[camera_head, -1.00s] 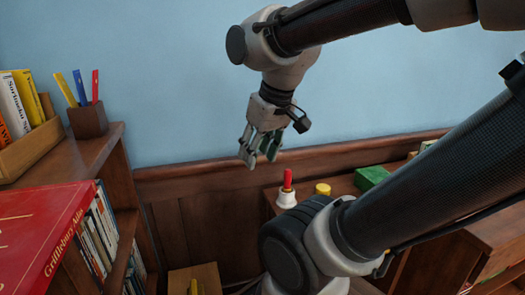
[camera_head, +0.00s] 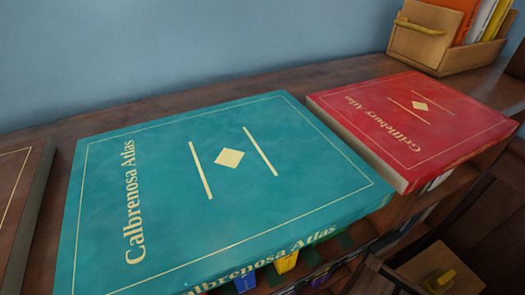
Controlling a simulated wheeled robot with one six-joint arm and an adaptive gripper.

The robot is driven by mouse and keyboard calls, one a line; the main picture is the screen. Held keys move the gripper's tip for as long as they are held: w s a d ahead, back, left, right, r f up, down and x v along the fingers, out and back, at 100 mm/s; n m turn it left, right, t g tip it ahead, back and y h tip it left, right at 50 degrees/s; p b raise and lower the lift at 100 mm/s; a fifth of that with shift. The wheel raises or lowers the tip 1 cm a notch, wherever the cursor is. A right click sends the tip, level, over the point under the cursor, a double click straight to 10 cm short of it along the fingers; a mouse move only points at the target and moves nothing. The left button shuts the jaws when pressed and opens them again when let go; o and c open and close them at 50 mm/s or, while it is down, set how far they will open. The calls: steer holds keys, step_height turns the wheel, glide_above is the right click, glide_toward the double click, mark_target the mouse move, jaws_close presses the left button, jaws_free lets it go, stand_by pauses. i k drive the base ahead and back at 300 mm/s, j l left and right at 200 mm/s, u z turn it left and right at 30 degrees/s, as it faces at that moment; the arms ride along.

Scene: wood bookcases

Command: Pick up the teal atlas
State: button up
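The teal atlas (camera_head: 170,165) lies flat on top of a wooden bookcase, cover up, in the middle and left of the head view. Its gold title reads "Calbrenosa Atlas", and its spine faces the near edge of the bookcase top. The spine reaches the near edge of the top and seems to stick out a little over the shelves below. My gripper is not in view.
A red atlas (camera_head: 420,115) lies flat just right of the teal one, with a narrow gap. A brown book (camera_head: 18,200) lies at the left. A wooden box (camera_head: 420,40) of upright books stands at the far right. Bare wood (camera_head: 130,112) runs behind the atlases.

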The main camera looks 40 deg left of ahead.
mark_target(196, 202)
steer(key=l+u, duration=0.15)
steer(key=u, duration=0.3)
steer(key=k+l+u, duration=0.1)
steer(key=u, duration=0.35)
steer(key=k+l+u, duration=0.1)
steer(key=u, duration=0.35)
steer(key=k+u, duration=0.1)
steer(key=u, duration=0.35)
steer(key=k+u, duration=0.1)
steer(key=u, duration=0.35)
